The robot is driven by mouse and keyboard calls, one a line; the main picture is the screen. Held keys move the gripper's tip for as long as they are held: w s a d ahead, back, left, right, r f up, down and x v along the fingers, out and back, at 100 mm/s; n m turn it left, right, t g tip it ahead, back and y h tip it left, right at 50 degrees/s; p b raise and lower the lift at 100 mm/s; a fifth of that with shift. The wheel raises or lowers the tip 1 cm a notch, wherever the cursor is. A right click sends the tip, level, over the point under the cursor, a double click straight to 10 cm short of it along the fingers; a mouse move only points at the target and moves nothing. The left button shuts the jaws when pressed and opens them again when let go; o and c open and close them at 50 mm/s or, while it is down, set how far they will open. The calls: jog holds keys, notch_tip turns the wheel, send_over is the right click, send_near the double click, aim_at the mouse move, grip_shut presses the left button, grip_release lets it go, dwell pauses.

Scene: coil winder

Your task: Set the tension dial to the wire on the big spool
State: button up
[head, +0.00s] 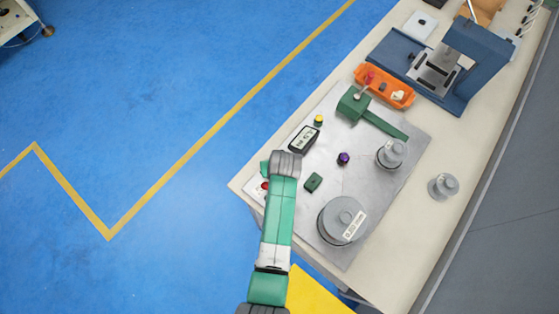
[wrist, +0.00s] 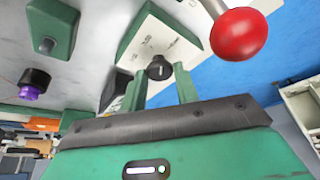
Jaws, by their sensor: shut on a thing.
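The big spool (head: 334,218) is a grey wound reel on the metal plate, with a white label (head: 355,226) whose print is too small to read surely. The tension dial (wrist: 159,68) is a small black knob on a green housing with a pale printed scale face (wrist: 165,42); the scale marks are not legible. My gripper (wrist: 160,74) has its two green fingers on either side of the knob, shut on it. In the head view my arm covers the dial and the fingers.
A red ball-ended lever (wrist: 238,34) stands close to the right of the dial. A purple knob (head: 344,158), a green button box (head: 313,182) and a small display (head: 303,138) are nearby. Smaller spools (head: 391,153) stand farther right, with an orange tray (head: 385,86) behind.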

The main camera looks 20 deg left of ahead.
jog(key=m, duration=0.1)
jog(key=m+h+p, duration=0.1)
jog(key=m, duration=0.1)
jog(key=shift+a+r+t, duration=0.1)
jog(key=shift+a+t, duration=0.1)
jog(key=shift+t, duration=0.1)
jog(key=shift+s+m+h, duration=0.1)
jog(key=shift+m+h, duration=0.7)
jog(key=shift+m, duration=1)
jog(key=o, duration=1)
jog(key=shift+c, duration=0.2)
jog(key=p+v, duration=0.2)
jog(key=v, duration=0.5)
jog(key=shift+s+r, duration=0.2)
jog(key=shift+r, duration=0.1)
